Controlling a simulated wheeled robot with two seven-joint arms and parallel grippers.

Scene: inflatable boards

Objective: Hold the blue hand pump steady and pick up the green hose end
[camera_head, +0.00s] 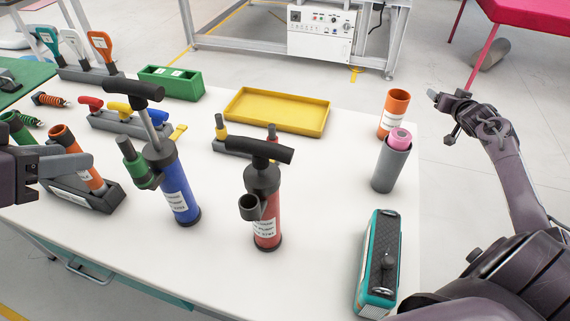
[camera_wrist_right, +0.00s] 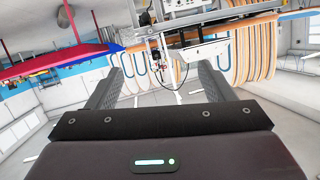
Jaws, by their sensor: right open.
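The blue hand pump (camera_head: 176,190) stands upright on the white table, with a black T-handle (camera_head: 134,90) raised on a metal rod. The green hose end (camera_head: 143,174) has a dark grip and sits against the pump's left side, apparently in its side holder. My left gripper (camera_head: 88,160) comes in at the left edge, to the left of the pump and apart from it; whether its fingers are parted is unclear. My right gripper (camera_head: 445,106) is off the table's right side, far from the pump. In the right wrist view its fingers (camera_wrist_right: 158,88) are wide apart with nothing between them.
A red hand pump (camera_head: 267,218) stands right of the blue one. A black holder with an orange piece (camera_head: 88,172) is by my left gripper. A yellow tray (camera_head: 278,112), grey cup (camera_head: 390,168), orange cup (camera_head: 395,110) and teal device (camera_head: 380,262) surround free table on the right.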

